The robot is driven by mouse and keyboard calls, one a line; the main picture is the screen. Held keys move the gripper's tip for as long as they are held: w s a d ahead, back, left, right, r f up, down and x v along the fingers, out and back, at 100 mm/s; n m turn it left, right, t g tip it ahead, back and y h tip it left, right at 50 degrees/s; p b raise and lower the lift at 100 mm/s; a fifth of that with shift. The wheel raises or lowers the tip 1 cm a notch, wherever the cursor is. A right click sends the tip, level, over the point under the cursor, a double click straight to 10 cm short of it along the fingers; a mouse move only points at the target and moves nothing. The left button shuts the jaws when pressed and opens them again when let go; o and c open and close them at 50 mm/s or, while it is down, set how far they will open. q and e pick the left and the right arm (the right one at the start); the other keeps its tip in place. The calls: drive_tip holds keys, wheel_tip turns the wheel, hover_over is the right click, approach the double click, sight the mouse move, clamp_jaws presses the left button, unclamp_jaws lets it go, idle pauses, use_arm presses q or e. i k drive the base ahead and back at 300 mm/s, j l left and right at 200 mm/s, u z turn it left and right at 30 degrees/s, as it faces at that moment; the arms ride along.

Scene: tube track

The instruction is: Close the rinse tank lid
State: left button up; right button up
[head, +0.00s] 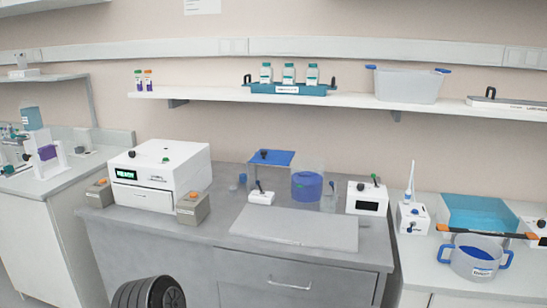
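No lettering that I can read names the rinse tank. A clear box with a flat blue top (271,157) and a dark knob stands at the back of the middle bench. An open-looking tank with blue contents (478,213) stands on the right bench, and I cannot tell whether it has a lid. Neither of my grippers is in view.
A white machine (160,172) stands at the left of the middle bench. A clear cylinder of blue liquid (307,186) and a small white device (367,199) stand near a bare grey slab (290,228). The shelf above holds a bottle rack (289,88) and a tub (407,85).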

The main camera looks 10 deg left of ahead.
sight(273, 153)
drive_tip(key=i+j+z, duration=0.4)
drive_tip(key=j, duration=1.3)
drive_tip(key=j+z, duration=0.35)
drive_tip(key=j, duration=1.3)
drive_tip(key=k, duration=0.05)
